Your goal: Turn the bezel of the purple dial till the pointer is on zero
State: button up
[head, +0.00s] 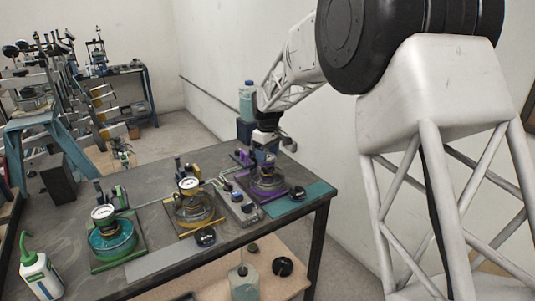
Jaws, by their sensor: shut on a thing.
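The purple dial stand (268,184) is the rightmost of three similar stands on the bench, with a purple base and a round clear dish. My gripper (266,158) points down over it, where the dial sits. It is shut on the purple dial's bezel, though the fingers are small and partly hidden here. The dial's face and pointer are hidden behind the gripper, so I cannot read the pointer.
A yellow stand with a white-faced dial (188,184) is left of the purple one, and a green stand with a dial (103,212) is further left. A grey control box (240,208) lies close by. A white bottle (40,275) stands at the front left.

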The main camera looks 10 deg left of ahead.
aim_at(268, 156)
jog(key=shift+n, duration=1)
jog(key=o, duration=0.9)
jog(key=shift+r, duration=3.9)
